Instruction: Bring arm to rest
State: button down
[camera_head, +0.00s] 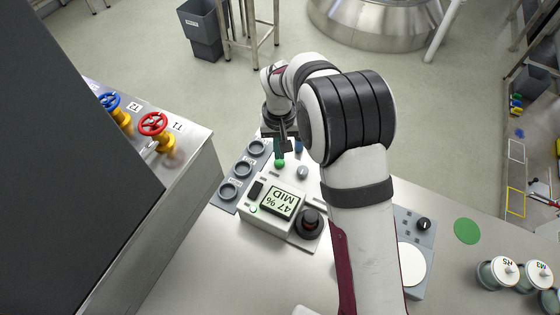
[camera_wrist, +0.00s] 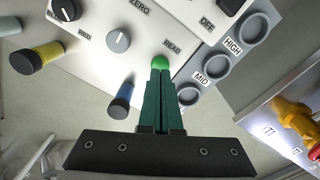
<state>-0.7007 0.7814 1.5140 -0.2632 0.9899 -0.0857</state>
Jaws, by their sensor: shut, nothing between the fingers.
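My arm reaches over the bench in the head view, with my gripper (camera_head: 280,156) pointing down at the back of a white meter (camera_head: 262,226). In the wrist view my gripper (camera_wrist: 160,68) shows its two green fingers together, with nothing between them. The fingertips are at the green READ button (camera_wrist: 160,61); I cannot tell whether they touch it. The green button (camera_head: 280,164) also shows in the head view. A grey ZERO knob (camera_wrist: 118,41) is beside the button.
A grey holder (camera_head: 229,190) with ring sockets stands left of the meter. Blue (camera_wrist: 122,100) and yellow (camera_wrist: 40,57) cylinders are close to my fingers. A blue valve (camera_head: 109,102) and red valve (camera_head: 153,124) are at left. Lidded jars (camera_head: 497,272) stand at right, near a green disc (camera_head: 468,231).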

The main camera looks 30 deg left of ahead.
notch_tip(320, 180, up, 4)
jog(key=shift+r, duration=0.25)
